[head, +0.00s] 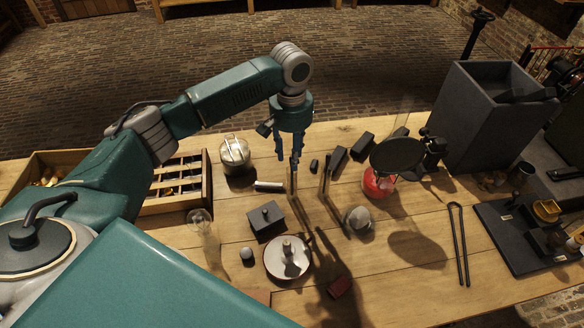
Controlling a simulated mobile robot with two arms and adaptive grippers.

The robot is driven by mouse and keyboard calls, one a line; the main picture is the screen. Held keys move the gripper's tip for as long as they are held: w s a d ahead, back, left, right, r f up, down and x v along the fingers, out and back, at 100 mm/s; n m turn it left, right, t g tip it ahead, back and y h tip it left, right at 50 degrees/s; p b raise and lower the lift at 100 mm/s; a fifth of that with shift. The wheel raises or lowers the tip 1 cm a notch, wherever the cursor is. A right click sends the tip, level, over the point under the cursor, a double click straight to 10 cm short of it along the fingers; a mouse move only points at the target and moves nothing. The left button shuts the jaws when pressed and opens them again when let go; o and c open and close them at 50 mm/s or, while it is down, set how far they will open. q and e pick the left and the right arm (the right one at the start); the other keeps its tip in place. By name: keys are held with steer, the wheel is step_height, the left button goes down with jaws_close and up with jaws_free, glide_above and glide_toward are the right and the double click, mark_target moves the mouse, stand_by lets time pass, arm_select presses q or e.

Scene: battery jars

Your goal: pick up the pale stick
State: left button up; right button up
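The pale stick (268,186) appears as a short, whitish cylinder lying on the wooden table in the head view, left of the table's middle. My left gripper (289,163) points down above the table, a little up and right of the stick in the picture. Its blue fingers look apart, with a gap between them, and I see nothing held in them. A thin brass-coloured bent rod (292,187) shows just below the fingertips; I cannot tell whether they touch it. My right gripper is not in view.
A lidded glass jar (235,153) stands behind the stick, and a dark block (266,220) in front. A white dish (285,262) is nearer. A second bent rod (327,184) and black blocks (361,147) are to the right. A wooden crate (207,180) is left.

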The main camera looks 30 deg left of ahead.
arm_select(q)
steer(key=shift+f, duration=1.45)
steer(key=shift+w, duration=0.1)
jaws_close()
steer(key=shift+r, duration=0.2)
